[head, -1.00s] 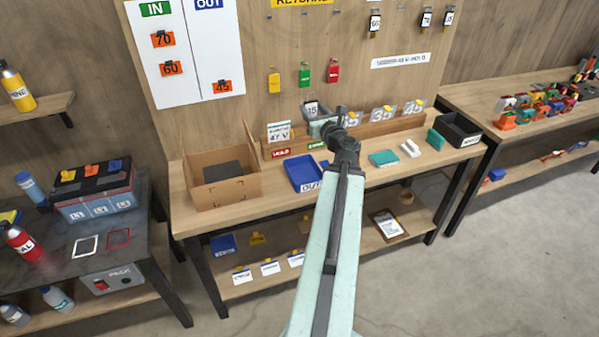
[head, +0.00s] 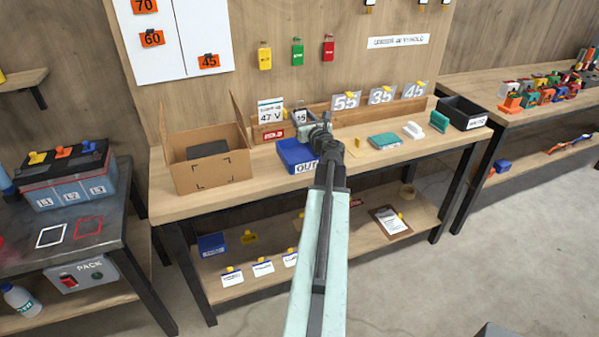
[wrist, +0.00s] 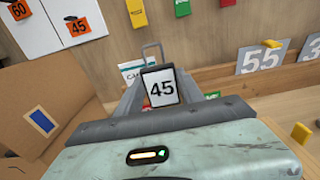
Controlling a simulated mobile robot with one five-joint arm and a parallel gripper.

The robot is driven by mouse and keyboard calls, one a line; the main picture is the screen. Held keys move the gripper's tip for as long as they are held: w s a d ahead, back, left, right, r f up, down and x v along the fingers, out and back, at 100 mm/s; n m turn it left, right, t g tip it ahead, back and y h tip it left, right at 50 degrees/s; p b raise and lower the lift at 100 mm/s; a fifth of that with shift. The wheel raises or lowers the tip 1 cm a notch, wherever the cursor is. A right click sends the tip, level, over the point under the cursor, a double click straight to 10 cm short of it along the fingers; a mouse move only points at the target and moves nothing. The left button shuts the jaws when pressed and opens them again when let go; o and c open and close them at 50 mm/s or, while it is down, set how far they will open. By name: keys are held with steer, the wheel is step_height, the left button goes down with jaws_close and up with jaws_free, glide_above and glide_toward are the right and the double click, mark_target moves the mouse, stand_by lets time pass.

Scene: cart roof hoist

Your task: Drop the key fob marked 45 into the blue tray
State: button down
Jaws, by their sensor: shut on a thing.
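The key fob marked 45 (wrist: 161,87) is a white label in a dark frame with a metal loop on top. It stands upright between the fingers of my gripper (wrist: 160,103), which is shut on it. In the head view the fob (head: 300,117) and my gripper (head: 312,126) are over the back right of the blue tray (head: 294,155). The tray sits on the bench and has an OUT label on its front. My arm hides its right end. The tray cannot be made out in the wrist view, and the gap between fob and tray is unclear.
An open cardboard box (head: 212,174) stands left of the tray, its flaps raised. Behind is a wooden rack (head: 345,116) with plates 55, 35 and 45, plus a 47 V card (head: 270,112). A teal block (head: 384,141) and black bin (head: 464,118) are on the right.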

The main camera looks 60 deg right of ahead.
step_height(320, 180, down, 6)
steer(key=b, duration=0.5)
steer(key=shift+r+b, duration=0.2)
steer(key=shift+b, duration=0.15)
steer(key=c, duration=0.7)
jaws_free()
steer(key=shift+o, duration=0.2)
steer(key=shift+a, duration=0.1)
steer(key=v, duration=0.8)
steer(key=shift+w, duration=0.1)
